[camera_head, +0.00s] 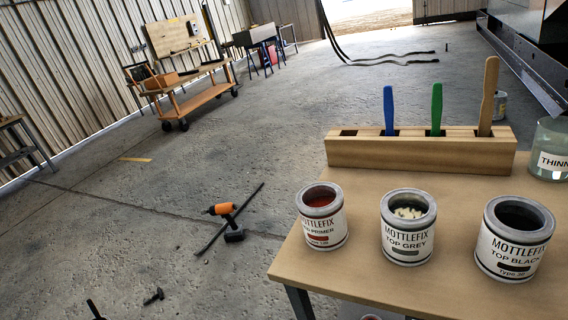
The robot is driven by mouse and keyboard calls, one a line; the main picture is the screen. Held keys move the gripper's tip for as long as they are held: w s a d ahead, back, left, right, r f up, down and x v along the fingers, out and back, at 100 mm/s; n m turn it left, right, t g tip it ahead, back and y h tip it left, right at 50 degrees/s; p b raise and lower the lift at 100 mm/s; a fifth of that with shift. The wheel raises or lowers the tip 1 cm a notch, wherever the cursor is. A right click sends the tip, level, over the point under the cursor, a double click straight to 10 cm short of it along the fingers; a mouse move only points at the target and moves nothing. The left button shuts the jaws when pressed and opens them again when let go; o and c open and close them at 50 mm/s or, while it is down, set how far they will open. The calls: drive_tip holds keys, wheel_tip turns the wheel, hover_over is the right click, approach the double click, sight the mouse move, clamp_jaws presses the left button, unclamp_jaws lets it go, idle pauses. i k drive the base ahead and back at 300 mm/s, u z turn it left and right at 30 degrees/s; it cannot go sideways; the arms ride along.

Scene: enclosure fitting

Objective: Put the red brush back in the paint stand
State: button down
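The wooden paint stand (420,153) sits at the back of the small table. A blue brush (388,110), a green brush (436,109) and a plain wooden-handled one (487,97) stand upright in its slots. The leftmost slot (349,133) looks empty. I see no red brush in this view. My gripper is not in view, so I cannot see whether it holds anything.
Open cans of primer (323,229), grey paint (407,240) and black paint (513,252) stand along the table (365,187) before the stand. A thinner jar (550,150) is at right. A drill (225,222) and a dark rod (232,215) lie on the floor.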

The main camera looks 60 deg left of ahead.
sight(353, 160)
drive_tip(key=u, duration=0.8)
drive_tip(key=i, duration=1.7)
